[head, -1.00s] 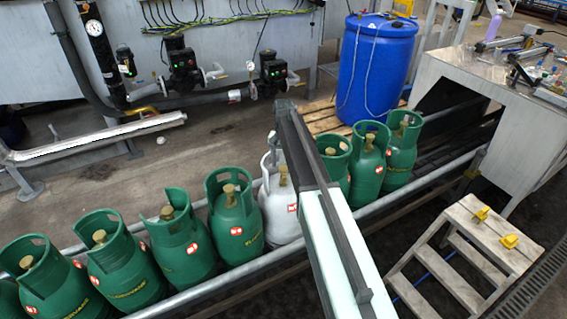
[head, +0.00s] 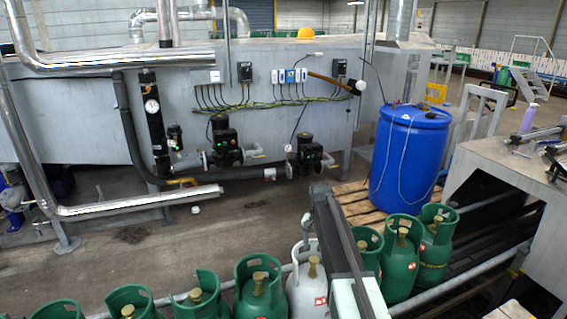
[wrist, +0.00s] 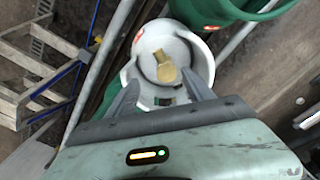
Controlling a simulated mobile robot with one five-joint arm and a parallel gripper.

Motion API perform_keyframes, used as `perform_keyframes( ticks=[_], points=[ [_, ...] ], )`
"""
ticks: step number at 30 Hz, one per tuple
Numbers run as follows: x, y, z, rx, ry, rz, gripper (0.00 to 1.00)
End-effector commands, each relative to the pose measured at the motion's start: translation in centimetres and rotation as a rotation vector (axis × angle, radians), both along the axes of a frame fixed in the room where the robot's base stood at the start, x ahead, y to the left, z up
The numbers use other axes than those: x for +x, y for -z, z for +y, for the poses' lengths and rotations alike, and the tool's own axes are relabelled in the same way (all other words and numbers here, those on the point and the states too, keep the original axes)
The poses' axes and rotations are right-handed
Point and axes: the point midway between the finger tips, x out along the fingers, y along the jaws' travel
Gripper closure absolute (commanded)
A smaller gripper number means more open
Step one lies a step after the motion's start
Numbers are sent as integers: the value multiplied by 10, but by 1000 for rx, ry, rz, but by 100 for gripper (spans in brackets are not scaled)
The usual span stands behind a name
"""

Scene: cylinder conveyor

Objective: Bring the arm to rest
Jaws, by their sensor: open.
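My arm (head: 343,250) reaches up from the bottom of the head view, over the row of gas cylinders. My gripper (wrist: 160,78) shows in the wrist view, open, its two fingers apart above the top of a white cylinder (wrist: 192,50). The cylinder's brass valve (wrist: 165,68) lies between the fingers in the picture; I see no clear contact. In the head view the white cylinder (head: 306,290) stands upright, just left of my arm.
Green cylinders (head: 258,290) stand on both sides of the white one along the conveyor rail (head: 435,292). A blue drum (head: 408,160) stands on a wooden pallet (head: 352,203) behind. A grey machine housing (head: 520,190) is at the right.

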Motion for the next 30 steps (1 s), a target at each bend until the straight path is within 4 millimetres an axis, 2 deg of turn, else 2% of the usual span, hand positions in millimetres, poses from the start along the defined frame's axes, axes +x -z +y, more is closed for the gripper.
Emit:
perform_keyframes(
  ticks=[1, 6, 9, 13, 15, 17, 19, 30],
  points=[
    [-35, 0, 1, 0, -5, 1, 40],
    [-142, 0, 2, 0, -99, 0, 40],
    [-198, 0, 2, 0, -179, 0, 40],
    [-248, 0, 2, 0, -281, 0, 40],
    [-263, 0, 2, 1, -330, 0, 40],
    [-268, 0, 2, 1, -377, 0, 40],
    [-262, 0, 3, 1, -414, 0, 40],
    [-261, 0, 3, 1, -420, 0, 40]
  ],
)
